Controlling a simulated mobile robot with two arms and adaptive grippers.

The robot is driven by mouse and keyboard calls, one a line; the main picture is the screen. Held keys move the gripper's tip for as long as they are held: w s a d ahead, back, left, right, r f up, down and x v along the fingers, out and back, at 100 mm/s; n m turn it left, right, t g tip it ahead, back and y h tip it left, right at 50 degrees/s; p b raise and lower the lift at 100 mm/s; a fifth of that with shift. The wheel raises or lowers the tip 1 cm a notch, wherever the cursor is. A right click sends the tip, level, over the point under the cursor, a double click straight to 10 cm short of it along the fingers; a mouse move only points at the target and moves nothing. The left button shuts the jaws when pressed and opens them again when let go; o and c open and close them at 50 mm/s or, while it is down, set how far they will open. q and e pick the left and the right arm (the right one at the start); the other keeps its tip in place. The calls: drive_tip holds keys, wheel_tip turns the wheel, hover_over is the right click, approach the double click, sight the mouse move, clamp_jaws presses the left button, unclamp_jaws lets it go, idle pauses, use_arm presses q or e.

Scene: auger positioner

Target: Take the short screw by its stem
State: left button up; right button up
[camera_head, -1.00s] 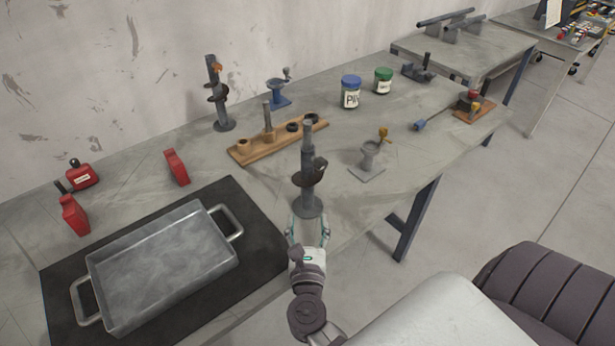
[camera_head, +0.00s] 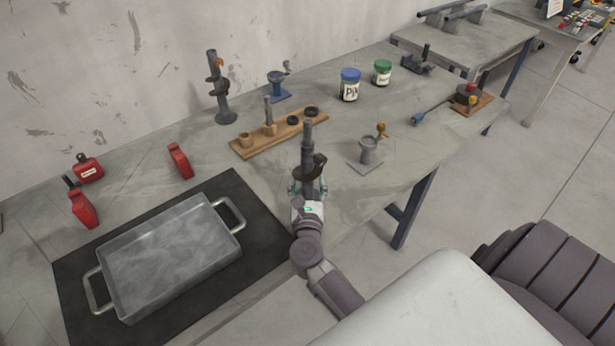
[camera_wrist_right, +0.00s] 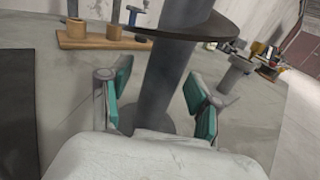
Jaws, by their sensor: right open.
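The dark grey screw (camera_head: 308,145), which I take to be the short screw, stands upright on the bench, with a disc-like flange partway up its stem. In the right wrist view its grey stem (camera_wrist_right: 168,85) rises between the fingers, below the dark flange. My right gripper (camera_head: 307,188) is open, with one green-padded finger on each side of the stem, low down. In the right wrist view the gripper (camera_wrist_right: 158,92) shows gaps beside the stem. The gripper hides the screw's foot in the head view. My left gripper is out of view.
A similar taller stand (camera_head: 219,95) is at the back. A wooden rack (camera_head: 250,148) is behind the screw, and a small grey clamp stand (camera_head: 368,152) is to its right. A metal tray (camera_head: 170,255) lies on a black mat (camera_head: 262,225) at left. Jars (camera_head: 350,88) stand further back.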

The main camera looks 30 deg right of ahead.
drive_tip(key=c, duration=0.4)
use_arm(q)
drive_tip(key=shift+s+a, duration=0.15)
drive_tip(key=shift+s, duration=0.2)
use_arm(e)
clamp_jaws()
drive_tip(key=shift+r, duration=0.15)
